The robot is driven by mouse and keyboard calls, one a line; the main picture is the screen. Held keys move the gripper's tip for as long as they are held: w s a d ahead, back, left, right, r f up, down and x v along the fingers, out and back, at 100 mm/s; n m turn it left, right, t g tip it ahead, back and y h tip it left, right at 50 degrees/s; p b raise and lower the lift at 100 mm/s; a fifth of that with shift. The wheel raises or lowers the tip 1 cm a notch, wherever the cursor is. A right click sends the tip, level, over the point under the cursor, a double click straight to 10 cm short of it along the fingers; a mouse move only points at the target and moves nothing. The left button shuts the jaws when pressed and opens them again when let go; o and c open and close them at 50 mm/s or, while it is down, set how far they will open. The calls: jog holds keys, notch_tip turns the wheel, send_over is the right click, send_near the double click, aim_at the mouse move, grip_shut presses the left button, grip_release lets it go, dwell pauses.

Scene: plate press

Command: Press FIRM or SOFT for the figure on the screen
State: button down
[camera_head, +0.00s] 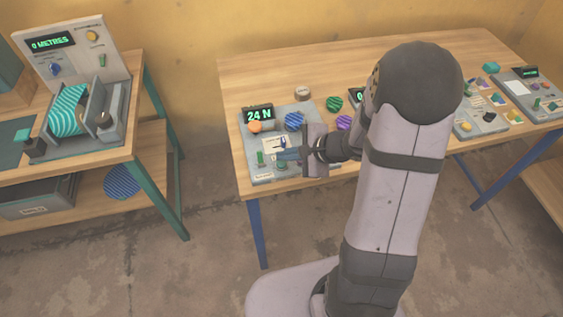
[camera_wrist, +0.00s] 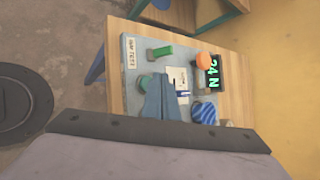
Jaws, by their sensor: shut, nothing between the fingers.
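The screen (camera_head: 258,114) on the grey plate press panel (camera_head: 255,172) reads 24 N in green; it also shows sideways in the wrist view (camera_wrist: 214,73). A green button (camera_head: 260,158) stands at the panel's near left, and a round teal button (camera_head: 281,165) stands to its right. Both also show in the wrist view, the green one (camera_wrist: 160,50) and the teal one (camera_wrist: 146,81). No FIRM or SOFT lettering is readable. My gripper (camera_head: 283,154) is shut and empty over the panel, its tips close to the teal button. I cannot tell if they touch.
An orange knob (camera_head: 255,127) and a blue striped disc (camera_head: 294,121) sit near the screen. Green (camera_head: 334,103) and purple (camera_head: 344,122) striped discs lie right of the panel. Other devices stand farther right. A separate bench (camera_head: 100,160) is at left.

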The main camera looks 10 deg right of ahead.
aim_at(285, 165)
jog(key=shift+f+b, duration=0.85)
jog(key=shift+b, duration=0.3)
dwell(0.9)
jog(key=shift+r, duration=0.15)
dwell(0.3)
jog(key=shift+r+p, duration=0.55)
jog(key=shift+r, duration=0.15)
jog(key=shift+r+p, duration=1.95)
jog(key=shift+r, duration=0.6)
jog(key=shift+f, duration=0.1)
